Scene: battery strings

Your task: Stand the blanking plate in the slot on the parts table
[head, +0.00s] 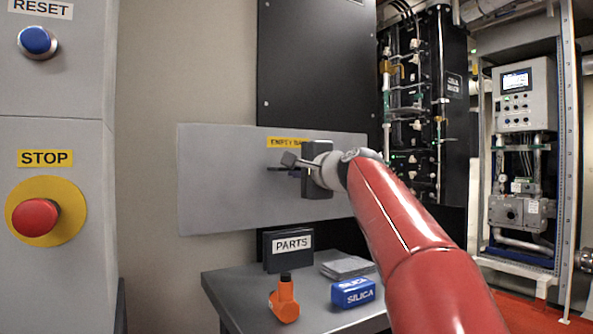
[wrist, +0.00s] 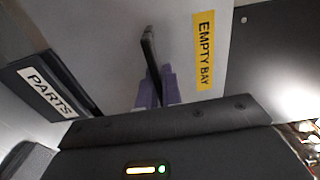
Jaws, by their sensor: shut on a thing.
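My gripper (head: 284,168) is in front of the grey panel marked EMPTY BAY, above the parts table (head: 235,289).
On the table are an orange bottle-like object (head: 285,302), a blue SILICA pack (head: 352,292) and a flat grey item (head: 346,266). A cabinet with a red stop button (head: 35,218) is at left.

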